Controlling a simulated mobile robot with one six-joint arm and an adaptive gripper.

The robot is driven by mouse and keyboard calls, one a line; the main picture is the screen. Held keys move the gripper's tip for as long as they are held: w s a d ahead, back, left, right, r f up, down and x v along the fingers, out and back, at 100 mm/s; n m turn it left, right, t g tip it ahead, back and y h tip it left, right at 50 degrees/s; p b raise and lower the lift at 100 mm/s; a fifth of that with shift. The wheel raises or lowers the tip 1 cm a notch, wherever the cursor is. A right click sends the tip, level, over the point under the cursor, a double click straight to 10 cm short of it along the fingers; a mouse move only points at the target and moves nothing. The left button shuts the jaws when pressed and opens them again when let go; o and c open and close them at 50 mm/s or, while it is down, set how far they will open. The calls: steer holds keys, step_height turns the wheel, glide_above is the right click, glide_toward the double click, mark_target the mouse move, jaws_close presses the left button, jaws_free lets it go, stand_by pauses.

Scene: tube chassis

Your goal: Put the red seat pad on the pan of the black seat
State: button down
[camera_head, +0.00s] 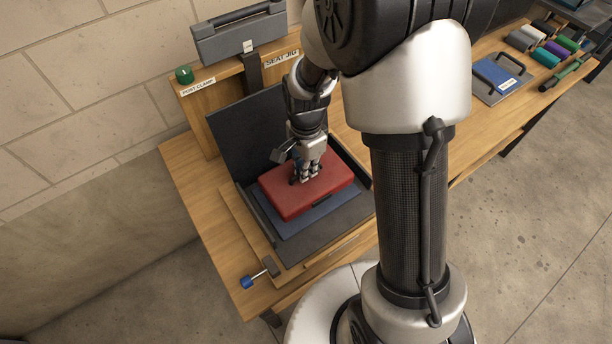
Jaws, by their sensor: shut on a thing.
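The red seat pad (310,192) is a thick block with rounded edges. It is over the pan of the black seat (353,222), which sits on the wooden bench with its backrest (245,128) upright behind. A blue-grey layer (300,222) shows on the pan in front of the pad. I cannot tell whether the pad touches it or is slightly above it. My gripper (306,178) points down and is shut on the pad at its top middle. My forearm partly hides the backrest.

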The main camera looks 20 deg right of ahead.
steer(key=shift+f+b, duration=0.4)
steer(key=shift+f, duration=1.25)
steer(key=shift+f, duration=0.2)
steer(key=c, duration=1.7)
jaws_free()
